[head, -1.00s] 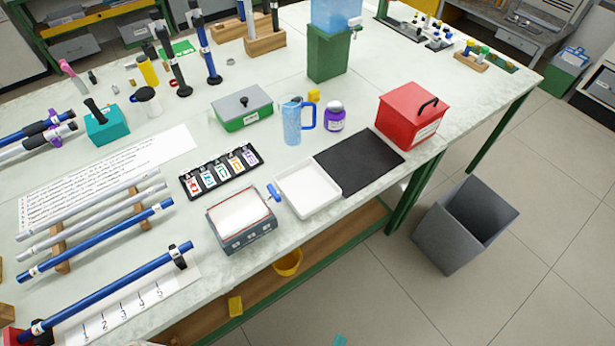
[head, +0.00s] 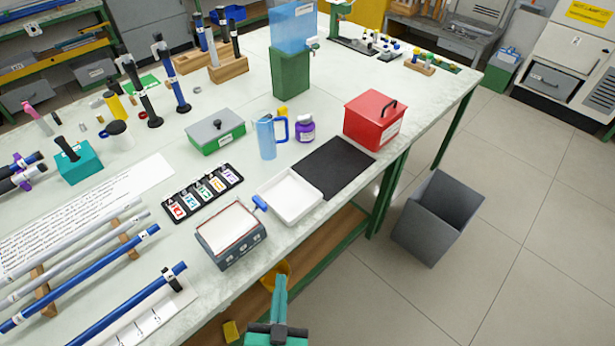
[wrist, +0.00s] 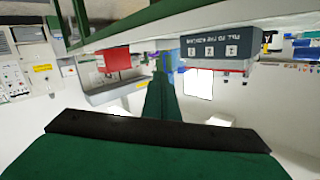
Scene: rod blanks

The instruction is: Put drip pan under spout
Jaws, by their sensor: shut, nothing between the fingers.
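A blue water tank (head: 293,28) stands on a green stand (head: 291,73) at the back of the table, with a small spout (head: 313,43) on its right side. A shallow white tray (head: 290,197), which looks like the drip pan, lies empty at the table's front edge, well away from the spout. My gripper (head: 281,279) is shut and empty, in front of the table edge and nearer the camera than the tray. In the wrist view, its green fingers (wrist: 161,85) are together, with the picture appearing upside down.
A black mat (head: 334,167), a red box (head: 375,120), a blue jug (head: 266,136) and a purple-labelled jar (head: 305,128) lie between tray and stand. A grey box (head: 231,236) is left of the tray. A grey bin (head: 437,216) stands on the floor.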

